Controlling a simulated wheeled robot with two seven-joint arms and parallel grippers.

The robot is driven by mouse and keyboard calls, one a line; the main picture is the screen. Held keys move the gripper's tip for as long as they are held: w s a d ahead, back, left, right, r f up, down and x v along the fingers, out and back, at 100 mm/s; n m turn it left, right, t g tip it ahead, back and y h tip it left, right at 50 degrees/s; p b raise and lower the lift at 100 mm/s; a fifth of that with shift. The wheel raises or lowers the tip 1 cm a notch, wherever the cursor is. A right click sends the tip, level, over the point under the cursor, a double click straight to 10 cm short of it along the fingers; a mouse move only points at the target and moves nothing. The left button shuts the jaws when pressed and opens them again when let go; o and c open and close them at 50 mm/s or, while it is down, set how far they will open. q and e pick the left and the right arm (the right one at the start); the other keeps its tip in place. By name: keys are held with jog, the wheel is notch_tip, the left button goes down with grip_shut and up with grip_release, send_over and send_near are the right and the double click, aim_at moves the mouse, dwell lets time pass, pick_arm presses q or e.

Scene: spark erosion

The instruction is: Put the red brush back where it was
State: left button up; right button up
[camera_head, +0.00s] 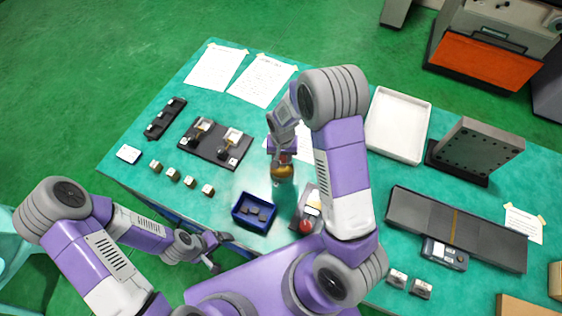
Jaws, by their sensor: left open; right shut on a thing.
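My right gripper (283,152) is over the middle of the green table mat, shut on the red brush (283,171). A tan-brown rounded part shows below the jaws, with a little red above it; the jaws hide much of the rest. I cannot tell whether the brush touches the mat. My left gripper (212,257) is open and empty at the table's front edge, left of the blue bin.
The blue bin (240,221) holds dark pieces. Right of it lies a small grey tray (317,194) with a red round thing (305,227). Several small blocks (189,181) and a dark fixture plate (205,152) lie left. A white tray (371,139) stands right of my arm.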

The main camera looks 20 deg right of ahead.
aim_at(282, 163)
jog(key=shift+w+f, duration=0.2)
jog(key=shift+f, duration=2)
jog(key=shift+f+b, duration=0.2)
jog(key=shift+b, duration=0.1)
jog(key=o, duration=1.1)
jog(key=shift+c, duration=0.2)
jog(key=shift+r, duration=0.15)
notch_tip(282, 163, up, 12)
jog(key=shift+s+r+p, duration=0.1)
jog(key=shift+p, duration=0.55)
